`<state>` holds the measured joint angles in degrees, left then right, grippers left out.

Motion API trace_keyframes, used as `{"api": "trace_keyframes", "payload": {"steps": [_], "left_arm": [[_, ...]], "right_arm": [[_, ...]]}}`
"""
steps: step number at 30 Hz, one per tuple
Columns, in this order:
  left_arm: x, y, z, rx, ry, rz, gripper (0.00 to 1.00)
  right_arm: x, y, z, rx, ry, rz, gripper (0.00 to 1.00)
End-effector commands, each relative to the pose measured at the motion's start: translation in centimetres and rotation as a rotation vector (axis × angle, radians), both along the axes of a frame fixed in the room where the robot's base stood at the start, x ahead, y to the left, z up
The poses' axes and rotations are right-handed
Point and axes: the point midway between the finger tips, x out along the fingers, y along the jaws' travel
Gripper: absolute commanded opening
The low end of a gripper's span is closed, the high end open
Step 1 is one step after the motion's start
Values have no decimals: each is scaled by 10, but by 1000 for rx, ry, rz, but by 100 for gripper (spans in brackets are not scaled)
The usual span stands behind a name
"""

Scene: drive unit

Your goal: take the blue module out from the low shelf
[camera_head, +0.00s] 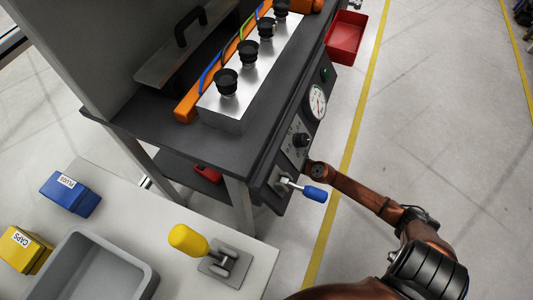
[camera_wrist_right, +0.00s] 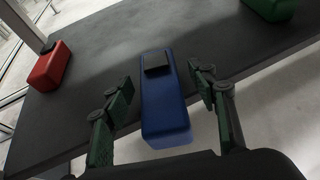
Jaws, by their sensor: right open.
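The blue module (camera_wrist_right: 167,112) is a long blue block with a dark patch on its far top. It lies on the dark low shelf (camera_wrist_right: 100,60) in the right wrist view, its near end at or past the shelf's front edge. My right gripper (camera_wrist_right: 160,80) is open, with one green-padded finger on each side of the module; gaps show between the fingers and its sides. In the head view my right arm (camera_head: 375,200) reaches in beside the bench, and its gripper is hidden there. The low shelf (camera_head: 175,172) shows partly below the bench top. My left gripper is not in view.
A red block (camera_wrist_right: 50,67) and a green block (camera_wrist_right: 270,8) lie on the same shelf. The bench top (camera_head: 150,128) and a bench leg (camera_head: 241,205) stand above and beside the shelf. A blue-handled lever (camera_head: 314,193) sticks out near my right arm.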

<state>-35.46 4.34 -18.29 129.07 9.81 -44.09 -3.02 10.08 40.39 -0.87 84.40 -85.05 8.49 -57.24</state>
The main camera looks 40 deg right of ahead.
Motion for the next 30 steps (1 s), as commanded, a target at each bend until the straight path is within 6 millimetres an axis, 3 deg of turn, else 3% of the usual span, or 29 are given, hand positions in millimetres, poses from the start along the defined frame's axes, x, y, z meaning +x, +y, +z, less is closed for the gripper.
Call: {"api": "trace_keyframes", "payload": {"steps": [7,30], "left_arm": [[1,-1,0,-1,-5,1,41],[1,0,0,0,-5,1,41]], "right_arm": [[2,0,0,0,-1,0,53],[2,0,1,0,-2,-1,2]]}}
